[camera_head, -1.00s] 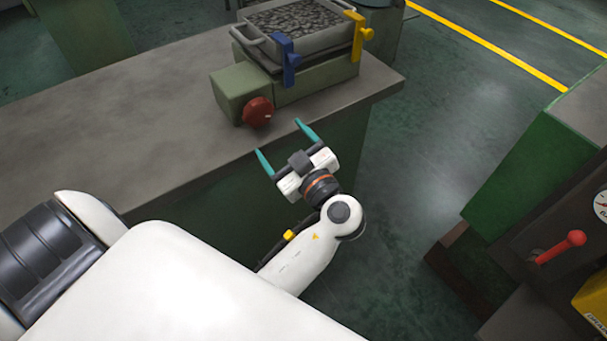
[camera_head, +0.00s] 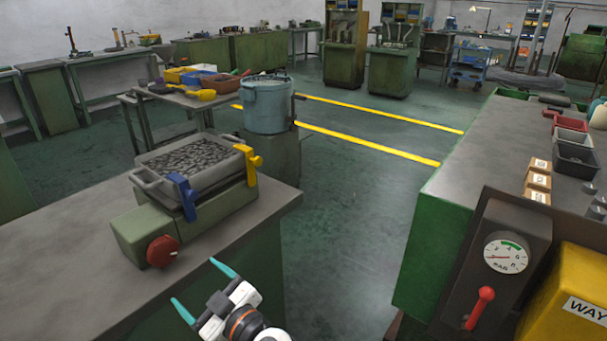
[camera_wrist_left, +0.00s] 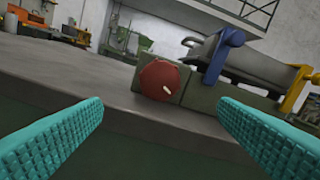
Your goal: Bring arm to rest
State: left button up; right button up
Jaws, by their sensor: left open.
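My left gripper (camera_head: 205,291) is open and empty in the head view, low in the picture, beside the near edge of the grey bench (camera_head: 70,285). Its two teal fingers stand wide apart in the left wrist view (camera_wrist_left: 160,135), with nothing between them. Beyond the fingers are the green machine block with a red knob (camera_head: 162,251), and the knob also shows in the wrist view (camera_wrist_left: 159,79). The gripper is apart from the machine. My right gripper is not in view.
A grey tray of dark pieces (camera_head: 190,160) sits on the machine, held by blue (camera_head: 183,197) and yellow (camera_head: 249,164) clamps. A blue-grey pot (camera_head: 268,105) stands behind. A panel with a gauge (camera_head: 506,252) and red lever (camera_head: 480,307) is at right. Open floor lies between the benches.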

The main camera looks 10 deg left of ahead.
pick_arm(q)
jog(key=w+d+f+m+t+h+p, duration=0.15)
jog(key=f+m+h, duration=0.35)
jog(key=f, duration=0.5)
jog(key=w+d+f+m+h+p, duration=0.1)
jog(key=w+d+f+m+h, duration=0.15)
jog(key=f+m, duration=0.55)
jog(key=s+d+f+m+g+h+p, duration=0.15)
jog(key=s+f, duration=0.35)
jog(key=f, duration=0.5)
jog(key=s+d+f+m+g+h, duration=0.1)
jog(key=s+f+m+h, duration=0.2)
jog(key=f, duration=0.6)
jog(key=s+f+g+h+p, duration=0.1)
jog(key=s+f, duration=0.4)
jog(key=s, duration=0.5)
jog(key=s+f+m+g+h+p, duration=0.1)
jog(key=s+f, duration=0.4)
jog(key=s, duration=0.6)
jog(key=s+a+f+g+h+p, duration=0.1)
jog(key=s+f, duration=0.4)
jog(key=s, duration=0.5)
jog(key=g+h, duration=0.1)
jog(key=g, duration=0.1)
jog(key=shift+s+m+g, duration=0.2)
jog(key=shift+m+g, duration=0.1)
jog(key=shift+m, duration=0.05)
jog(key=shift+f, duration=0.1)
